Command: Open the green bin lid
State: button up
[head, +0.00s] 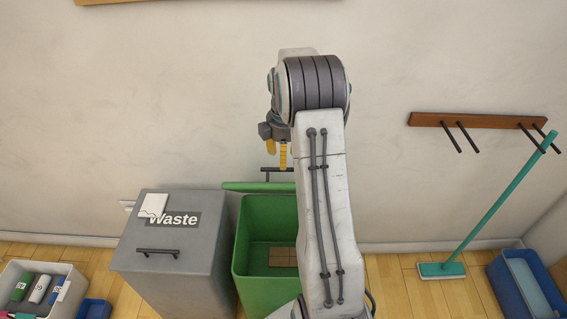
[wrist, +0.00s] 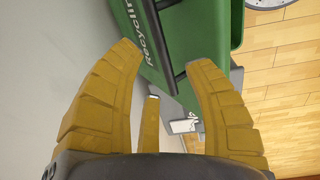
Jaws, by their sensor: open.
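The green bin (head: 241,255) stands by the wall with its top open, and a brown boxy item (head: 281,256) shows inside. Its green lid (head: 262,187) is raised, seen nearly edge-on at the back, with a black handle (head: 268,169) on it. In the wrist view the lid (wrist: 124,14) carries "Recycling" lettering, and the black handle bar (wrist: 161,42) crosses just beyond the fingertips. My gripper (head: 277,152) is above the handle in the head view. Its yellow fingers (wrist: 164,58) are spread and empty. My arm hides the bin's right side.
A grey Waste bin (head: 187,252) with a closed lid and a white cloth or paper (head: 153,206) on top stands at left. Further left are a crate of bottles (head: 60,272) and a blue tub (head: 93,308). A teal broom (head: 494,217) leans at right near a blue bin (head: 500,290).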

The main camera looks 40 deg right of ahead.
jog(key=shift+w+d+f+p, duration=0.1)
jog(key=shift+f+p, duration=0.2)
jog(key=shift+f, duration=0.9)
jog(key=shift+w+f+p, duration=0.1)
jog(key=shift+f+p, duration=0.15)
jog(key=shift+f, duration=0.95)
jog(key=shift+o, duration=0.3)
jog(key=shift+s, duration=0.1)
grip_shut()
